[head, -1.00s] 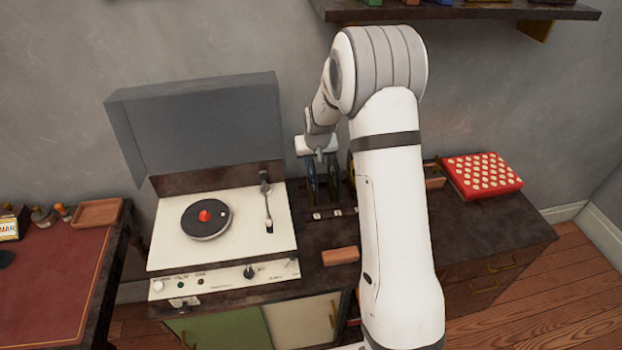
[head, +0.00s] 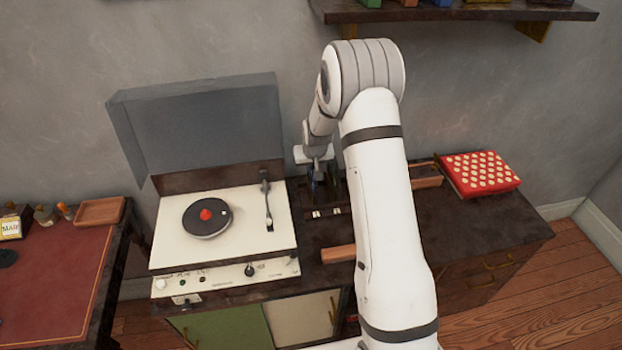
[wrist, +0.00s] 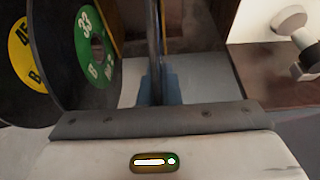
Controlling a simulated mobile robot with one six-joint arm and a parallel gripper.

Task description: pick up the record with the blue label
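My gripper (head: 318,178) points down over the record rack beside the turntable. In the wrist view a thin dark record (wrist: 155,45) stands edge-on between the two bluish fingers (wrist: 160,90). Its label faces are turned out of sight, so I cannot see a blue label, nor whether the fingers press on it. To its left in the wrist view stand a record with a green "33" label (wrist: 88,45) and one with a yellow "45" label (wrist: 22,58). In the head view my arm hides part of the rack.
The record player (head: 165,245) is at the left with its grey lid (head: 200,125) raised. A dark record with a red centre (head: 206,215) lies on it. A brown block (head: 337,254) lies in front of the rack. A red box with pale dots (head: 480,172) is at the right.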

